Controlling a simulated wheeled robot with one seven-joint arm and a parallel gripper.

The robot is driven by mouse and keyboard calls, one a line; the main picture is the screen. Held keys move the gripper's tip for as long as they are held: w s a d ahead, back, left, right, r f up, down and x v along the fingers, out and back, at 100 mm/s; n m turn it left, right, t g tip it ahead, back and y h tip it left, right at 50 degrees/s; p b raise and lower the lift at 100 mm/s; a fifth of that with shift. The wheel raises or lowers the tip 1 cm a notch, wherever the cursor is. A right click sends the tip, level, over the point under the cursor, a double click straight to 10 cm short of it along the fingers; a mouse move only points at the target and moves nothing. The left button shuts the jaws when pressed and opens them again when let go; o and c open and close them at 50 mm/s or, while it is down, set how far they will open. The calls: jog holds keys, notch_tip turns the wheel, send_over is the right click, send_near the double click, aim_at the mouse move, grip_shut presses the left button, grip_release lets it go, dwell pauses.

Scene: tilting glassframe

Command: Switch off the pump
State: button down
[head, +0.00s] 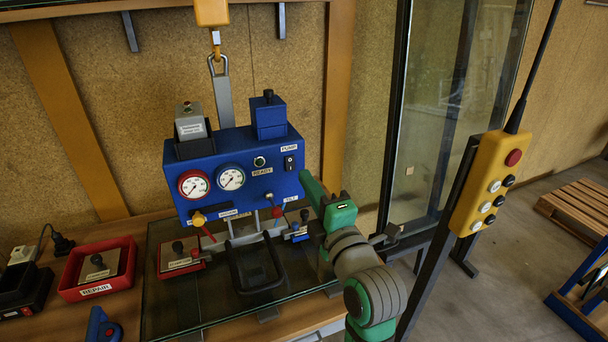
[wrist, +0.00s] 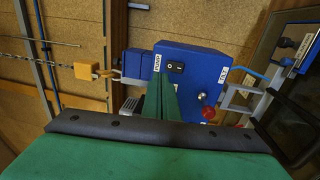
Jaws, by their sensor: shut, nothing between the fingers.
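The pump switch (head: 290,163) is a small black rocker under a PUMP label (head: 289,148), on the right of the blue unit's front. In the wrist view the rocker (wrist: 176,67) shows white marks beside the PUMP label (wrist: 157,63); which side is pressed in I cannot tell. My gripper (head: 304,174) is green and shut, with nothing held. In the head view its tip is just right of and below the switch. In the wrist view the finger tips (wrist: 162,78) end close beside the switch; whether they touch the panel is unclear.
A yellow button pendant (head: 490,180) stands right of my arm. A red REPAIR tray (head: 72,284) lies at left.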

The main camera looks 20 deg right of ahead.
jog(key=s, duration=0.6)
jog(key=shift+d+r, duration=0.25)
jog(key=shift+r, duration=0.1)
jog(key=s+a+f+m+g+h, duration=0.1)
jog(key=s+a+f+m, duration=0.3)
jog(key=f, duration=0.6)
jog(key=s+a+f+m+h, duration=0.1)
jog(key=a+f+m, duration=0.2)
jog(key=f+m, duration=0.45)
jog(key=s+a+f+m+g+h, duration=0.1)
jog(key=s+a+f+m, duration=0.2)
jog(key=f, duration=0.8)
jog(key=s+a+f+m, duration=0.1)
jog(key=s+a+f, duration=0.2)
jog(key=s, duration=0.5)
jog(key=s+a+f+m+g+y, duration=0.1)
jog(key=s+a+f, duration=0.2)
jog(key=s, duration=0.5)
jog(key=s+a+f+m+g+y, duration=0.1)
jog(key=s+a+f+m, duration=0.1)
jog(key=s, duration=0.6)
jog(key=shift+s+a+f, duration=0.35)
jog(key=shift+a+f, duration=0.3)
jog(key=shift+f, duration=0.05)
